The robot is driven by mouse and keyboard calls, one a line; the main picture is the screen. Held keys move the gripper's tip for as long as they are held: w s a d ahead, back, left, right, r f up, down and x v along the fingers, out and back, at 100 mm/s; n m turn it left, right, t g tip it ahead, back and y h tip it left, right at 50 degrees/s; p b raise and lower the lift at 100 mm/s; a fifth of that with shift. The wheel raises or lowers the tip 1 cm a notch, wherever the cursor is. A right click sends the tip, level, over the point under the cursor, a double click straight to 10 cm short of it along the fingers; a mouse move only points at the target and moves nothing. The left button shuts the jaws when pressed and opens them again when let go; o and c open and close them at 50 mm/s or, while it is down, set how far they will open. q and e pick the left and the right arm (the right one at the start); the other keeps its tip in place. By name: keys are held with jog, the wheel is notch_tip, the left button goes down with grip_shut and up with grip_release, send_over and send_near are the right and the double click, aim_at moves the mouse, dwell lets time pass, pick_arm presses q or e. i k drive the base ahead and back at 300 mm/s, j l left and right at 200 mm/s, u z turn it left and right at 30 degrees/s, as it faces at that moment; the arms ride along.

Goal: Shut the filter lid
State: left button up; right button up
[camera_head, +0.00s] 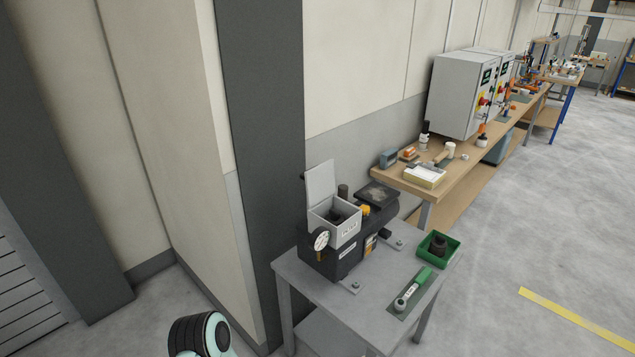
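The filter lid (320,184) is a light grey square plate. It stands upright, open, at the back edge of the grey filter box (347,231). A dark part shows inside the open box. The box sits on top of a dark machine (346,264) on a small grey table (332,306). A round rotor-like link of my own arm shows at the bottom left, well apart from the table. Neither of my grippers is in view.
A round gauge (321,240) is on the machine's front left. A dark pillar (263,130) stands close behind left. A wooden workbench (465,165) runs behind right; the right floor is clear.

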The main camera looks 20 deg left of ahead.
aim_at(319, 180)
jog(key=j+z, duration=0.2)
jog(key=j, duration=0.3)
jog(key=j+z, duration=0.2)
jog(key=j, duration=0.35)
jog(key=k+j+z, duration=0.2)
jog(key=j, duration=0.3)
jog(key=j+z, duration=0.2)
jog(key=j, duration=0.35)
jog(key=j+z, duration=0.2)
jog(key=j, duration=0.3)
jog(key=k+j+z, duration=0.2)
jog(key=j, duration=0.3)
jog(key=j+z, duration=0.2)
jog(key=j, duration=0.9)
